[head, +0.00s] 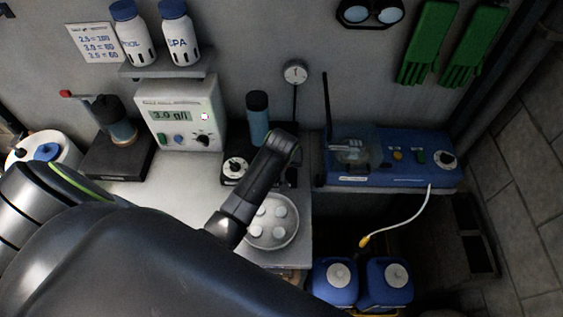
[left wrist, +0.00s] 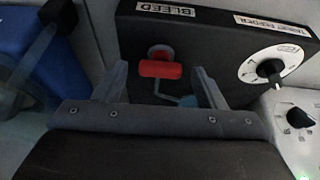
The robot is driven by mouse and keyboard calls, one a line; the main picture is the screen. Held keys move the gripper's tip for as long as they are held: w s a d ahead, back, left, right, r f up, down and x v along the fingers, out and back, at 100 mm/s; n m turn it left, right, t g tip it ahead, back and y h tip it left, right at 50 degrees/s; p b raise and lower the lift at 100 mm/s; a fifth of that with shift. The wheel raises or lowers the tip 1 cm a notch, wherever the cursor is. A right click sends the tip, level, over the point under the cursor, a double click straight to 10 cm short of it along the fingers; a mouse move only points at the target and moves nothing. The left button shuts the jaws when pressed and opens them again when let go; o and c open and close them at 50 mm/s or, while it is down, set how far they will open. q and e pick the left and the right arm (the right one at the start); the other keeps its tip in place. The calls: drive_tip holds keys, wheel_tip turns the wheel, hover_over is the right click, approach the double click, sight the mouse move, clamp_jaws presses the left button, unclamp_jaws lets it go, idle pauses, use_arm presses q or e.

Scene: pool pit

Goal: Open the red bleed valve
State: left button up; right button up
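The red bleed valve handle (left wrist: 160,69) shows in the left wrist view, on a dark box (left wrist: 205,42) under a label reading BLEED. A round mount is behind the handle and a blue-grey bent piece sits just below it. My left gripper (left wrist: 159,74) is open, one finger on each side of the handle, with visible gaps; I cannot tell how far its tips reach in depth. In the head view my dark arm link covers that part of the box, so the valve is hidden there. My right gripper is not in view.
A white dial (left wrist: 272,67) is on the same box. In the head view a white meter (head: 183,112) stands left, a blue unit (head: 385,165) right, and a round tray with white discs (head: 272,240) in front. Blue jugs (head: 334,283) stand low at the front.

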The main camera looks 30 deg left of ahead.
use_arm(q)
drive_tip(key=shift+r, duration=0.1)
drive_tip(key=v, duration=1.7)
drive_tip(key=shift+s, duration=0.15)
